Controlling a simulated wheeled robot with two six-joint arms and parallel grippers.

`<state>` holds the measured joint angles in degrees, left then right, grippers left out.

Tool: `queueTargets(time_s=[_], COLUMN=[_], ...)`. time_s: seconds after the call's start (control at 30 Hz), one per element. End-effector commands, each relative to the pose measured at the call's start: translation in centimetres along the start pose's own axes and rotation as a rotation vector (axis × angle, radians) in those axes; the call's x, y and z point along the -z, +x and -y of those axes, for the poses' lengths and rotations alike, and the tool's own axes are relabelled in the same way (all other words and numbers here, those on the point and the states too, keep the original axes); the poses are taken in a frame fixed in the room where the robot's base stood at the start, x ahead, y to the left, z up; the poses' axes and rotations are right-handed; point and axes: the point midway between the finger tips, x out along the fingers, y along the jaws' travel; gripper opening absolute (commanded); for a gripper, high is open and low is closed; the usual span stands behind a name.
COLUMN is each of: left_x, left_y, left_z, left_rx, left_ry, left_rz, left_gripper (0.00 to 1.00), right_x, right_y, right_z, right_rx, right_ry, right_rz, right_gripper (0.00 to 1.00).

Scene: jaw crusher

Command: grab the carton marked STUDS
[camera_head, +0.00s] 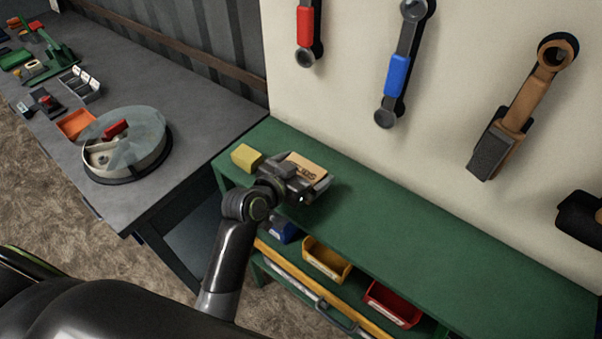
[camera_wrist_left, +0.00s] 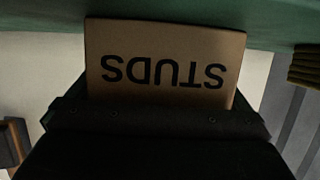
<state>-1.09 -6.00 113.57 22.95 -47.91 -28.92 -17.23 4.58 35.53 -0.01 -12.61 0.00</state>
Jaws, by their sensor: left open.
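The brown carton marked STUDS (camera_head: 307,163) is on the green bench top, near its left end. In the left wrist view the carton (camera_wrist_left: 165,62) fills the middle, with its lettering upside down. My left gripper (camera_head: 303,186) is open and right at the carton, covering its near part in the head view. The dark gripper body hides the carton's lower part in the wrist view, so I cannot tell whether the fingers touch it. My right gripper is not in view.
A yellow block (camera_head: 246,157) sits just left of the carton. The green bench top (camera_head: 420,220) is clear to the right. Wrenches, one with a blue grip (camera_head: 397,75), hang on the wall behind. Yellow (camera_head: 326,262) and red (camera_head: 392,305) bins are below. A grey table (camera_head: 200,125) is at left.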

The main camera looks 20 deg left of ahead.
Motion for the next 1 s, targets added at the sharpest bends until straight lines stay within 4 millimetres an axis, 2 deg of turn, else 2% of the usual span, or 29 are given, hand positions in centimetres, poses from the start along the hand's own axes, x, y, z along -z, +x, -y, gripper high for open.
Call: queueTargets(time_s=[0.13, 0.37, 0.77, 1.0], left_x=[-0.04, -0.07, 0.12, 0.42], left_y=[0.67, 0.69, 0.65, 0.57], left_z=[-0.02, -0.01, 0.01, 0.01], left_rx=[0.000, 0.000, 0.001, 0.001], left_ry=[0.000, 0.000, 0.000, 0.001], left_rz=[0.001, 0.001, -0.004, -0.005], left_gripper=[1.00, 0.99, 0.46, 0.46], right_x=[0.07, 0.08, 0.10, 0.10], right_y=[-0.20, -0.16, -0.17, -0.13], right_z=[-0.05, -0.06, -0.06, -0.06], right_rx=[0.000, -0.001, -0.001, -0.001], right_ry=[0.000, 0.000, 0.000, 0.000], right_rz=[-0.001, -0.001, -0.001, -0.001], right_gripper=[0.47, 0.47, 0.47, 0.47])
